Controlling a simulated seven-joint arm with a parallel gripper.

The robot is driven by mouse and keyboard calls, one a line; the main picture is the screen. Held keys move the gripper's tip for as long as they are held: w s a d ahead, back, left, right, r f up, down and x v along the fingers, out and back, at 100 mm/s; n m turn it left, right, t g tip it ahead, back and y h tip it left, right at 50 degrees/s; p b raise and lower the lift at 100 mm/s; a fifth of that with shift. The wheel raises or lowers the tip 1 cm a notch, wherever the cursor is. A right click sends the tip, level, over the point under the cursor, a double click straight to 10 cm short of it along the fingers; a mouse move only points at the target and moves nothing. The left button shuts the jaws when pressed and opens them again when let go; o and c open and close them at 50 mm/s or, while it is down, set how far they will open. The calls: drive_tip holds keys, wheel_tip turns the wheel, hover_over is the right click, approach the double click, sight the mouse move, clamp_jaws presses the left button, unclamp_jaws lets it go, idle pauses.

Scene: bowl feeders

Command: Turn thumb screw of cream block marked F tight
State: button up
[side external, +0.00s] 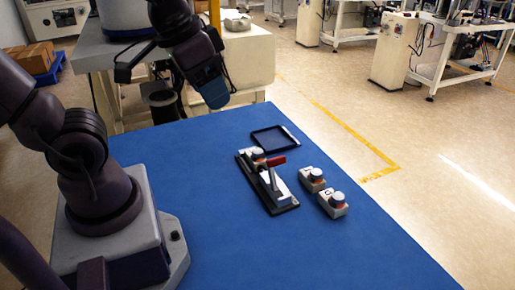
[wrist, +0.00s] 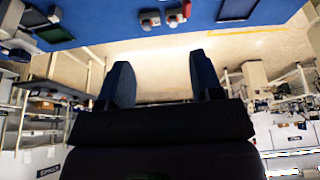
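Two cream blocks with dark round knobs and orange bands, a farther one (side external: 313,181) and a nearer one (side external: 333,205), stand on the blue table. Another block with a knob (side external: 255,156) sits at the far end of a black fixture (side external: 286,209) with a red-handled clamp (side external: 275,161). The letters are too small to read surely, so I cannot tell which block is F. My gripper (side external: 212,94) is raised beyond the table's far left edge, away from all blocks. In the wrist view my gripper (wrist: 161,78) has its fingers wide apart with nothing between them.
An empty black-rimmed tray (side external: 254,146) lies behind the fixture. The front and left of the blue table (side external: 225,235) are clear. A cream workbench (side external: 245,58) stands beyond the table's far edge, near my gripper. Other machines stand farther off.

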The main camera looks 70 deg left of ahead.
drive_tip(key=w+a+f+n+g, duration=0.3)
drive_tip(key=w+a+f+n, duration=0.3)
drive_tip(key=w, duration=0.2)
drive_tip(key=n+g, duration=0.1)
drive_tip(key=n, duration=1.3)
approach(258, 150)
wheel_tip(258, 150, down, 9)
drive_tip(key=shift+r, duration=0.1)
drive_tip(key=shift+c, duration=0.4)
drive_tip(key=c, duration=0.9)
drive_tip(key=shift+o, duration=0.2)
